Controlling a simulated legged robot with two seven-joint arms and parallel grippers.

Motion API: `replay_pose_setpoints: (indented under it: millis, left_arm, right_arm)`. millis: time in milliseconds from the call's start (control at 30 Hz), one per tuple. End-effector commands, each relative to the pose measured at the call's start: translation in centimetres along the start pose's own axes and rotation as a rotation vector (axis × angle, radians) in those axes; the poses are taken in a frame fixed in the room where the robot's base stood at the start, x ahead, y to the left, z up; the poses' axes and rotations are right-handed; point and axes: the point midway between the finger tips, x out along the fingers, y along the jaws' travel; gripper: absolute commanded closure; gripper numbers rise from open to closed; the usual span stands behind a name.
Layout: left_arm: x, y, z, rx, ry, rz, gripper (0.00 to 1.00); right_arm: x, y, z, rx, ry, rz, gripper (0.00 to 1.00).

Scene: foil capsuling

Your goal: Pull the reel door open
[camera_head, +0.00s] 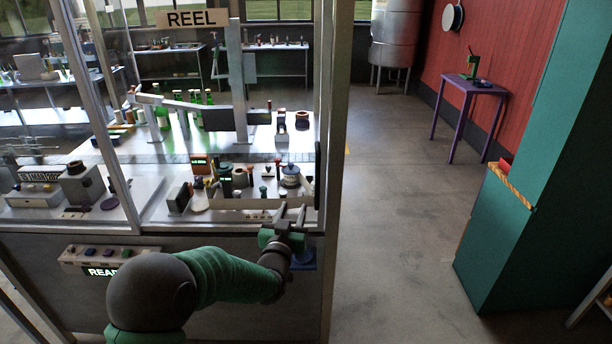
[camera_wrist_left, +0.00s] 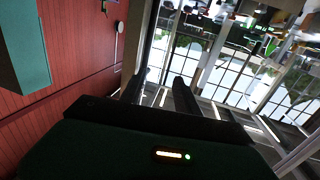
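The reel door shows in the head view as a clear panel in a grey metal frame (camera_head: 327,120), under a black-on-tan REEL sign (camera_head: 192,18). In the left wrist view the dark fingers (camera_wrist_left: 165,88) also stand apart, with windows and red wall beyond. My right gripper is in neither view.
Behind the panel is a bench with green bottles (camera_head: 160,112), spools and small parts. A button box (camera_head: 95,256) with a READY display is at the lower left. A teal cabinet (camera_head: 510,235) and a purple table (camera_head: 470,88) stand right. The floor between is clear.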

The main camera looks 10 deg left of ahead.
Motion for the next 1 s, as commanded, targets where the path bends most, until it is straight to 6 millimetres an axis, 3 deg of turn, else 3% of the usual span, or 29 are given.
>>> replay_pose_setpoints:
  millis: [167, 500, 700, 1000]
  left_arm:
    - [-1.4, 0.0, 0.3, 0.001, -0.001, 0.001, 0.62]
    - [-10.9, -0.1, 0.6, 0.002, 0.000, 0.000, 0.62]
    - [-15.2, 0.0, 0.4, 0.001, -0.002, 0.000, 0.62]
    - [-16.4, -0.1, 0.4, -0.001, -0.005, 0.000, 0.62]
  right_arm:
    - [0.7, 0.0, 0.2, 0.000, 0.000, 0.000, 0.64]
    - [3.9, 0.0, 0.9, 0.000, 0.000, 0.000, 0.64]
    - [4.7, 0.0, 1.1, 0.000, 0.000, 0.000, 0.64]
    - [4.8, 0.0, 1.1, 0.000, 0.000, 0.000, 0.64]
